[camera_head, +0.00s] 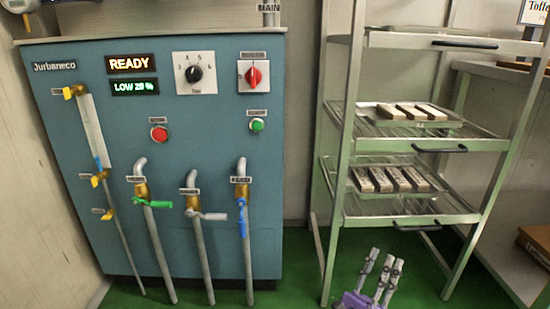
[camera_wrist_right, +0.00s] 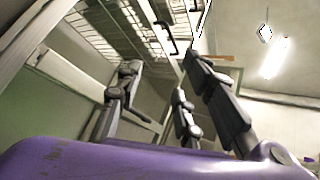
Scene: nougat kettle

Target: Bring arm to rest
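My left gripper is in neither view.
A blue control cabinet (camera_head: 110,215) with valves, knobs and a READY display (camera_head: 129,64) stands at the left. A metal rack (camera_head: 350,90) holds trays of bars. A side shelf (camera_head: 510,250) with a brown box (camera_head: 537,243) is at the right. Green floor shows below.

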